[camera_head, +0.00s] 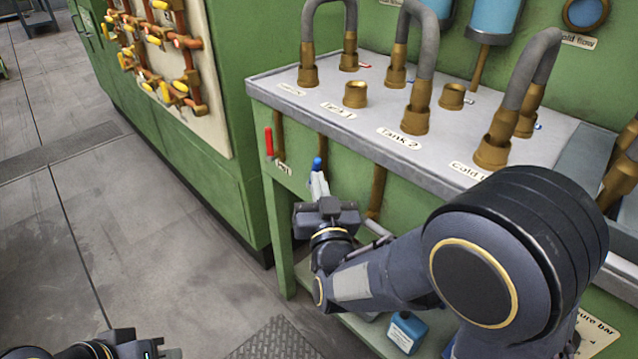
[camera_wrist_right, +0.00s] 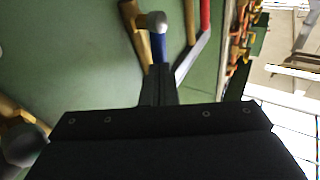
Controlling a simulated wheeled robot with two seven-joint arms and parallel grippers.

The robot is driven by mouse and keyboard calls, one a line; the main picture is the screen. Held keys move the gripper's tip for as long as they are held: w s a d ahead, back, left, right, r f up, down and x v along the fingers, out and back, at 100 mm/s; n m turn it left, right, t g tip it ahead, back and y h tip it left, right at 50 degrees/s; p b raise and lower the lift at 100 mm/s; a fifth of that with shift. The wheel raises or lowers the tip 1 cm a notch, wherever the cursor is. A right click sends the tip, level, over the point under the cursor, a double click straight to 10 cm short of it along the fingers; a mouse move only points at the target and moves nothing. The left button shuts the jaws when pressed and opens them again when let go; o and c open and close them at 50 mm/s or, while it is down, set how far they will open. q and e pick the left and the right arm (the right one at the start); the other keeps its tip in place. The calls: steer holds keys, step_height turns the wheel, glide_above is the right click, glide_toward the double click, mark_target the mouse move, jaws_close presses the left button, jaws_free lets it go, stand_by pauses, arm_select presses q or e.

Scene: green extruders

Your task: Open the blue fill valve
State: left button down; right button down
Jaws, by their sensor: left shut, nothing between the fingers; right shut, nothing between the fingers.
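My left gripper (camera_head: 168,353) is at the bottom left edge, shut and empty, mostly cut off and far from the valve.
A red valve handle (camera_head: 268,142) stands close by on the left; it also shows in the wrist view (camera_wrist_right: 205,16). Brass pipes (camera_head: 376,190) run below the grey bench top (camera_head: 350,120). A blue container (camera_head: 406,332) sits below. Open floor lies left.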

steer(key=g+p, duration=0.1)
steer(key=p, duration=0.1)
steer(key=r+n+p, duration=0.1)
steer(key=p, duration=0.2)
steer(key=shift+w+a+r+n+g, duration=0.3)
steer(key=shift+w+g, duration=0.1)
steer(key=shift+a+f+g, duration=0.1)
steer(key=shift+f+g, duration=0.2)
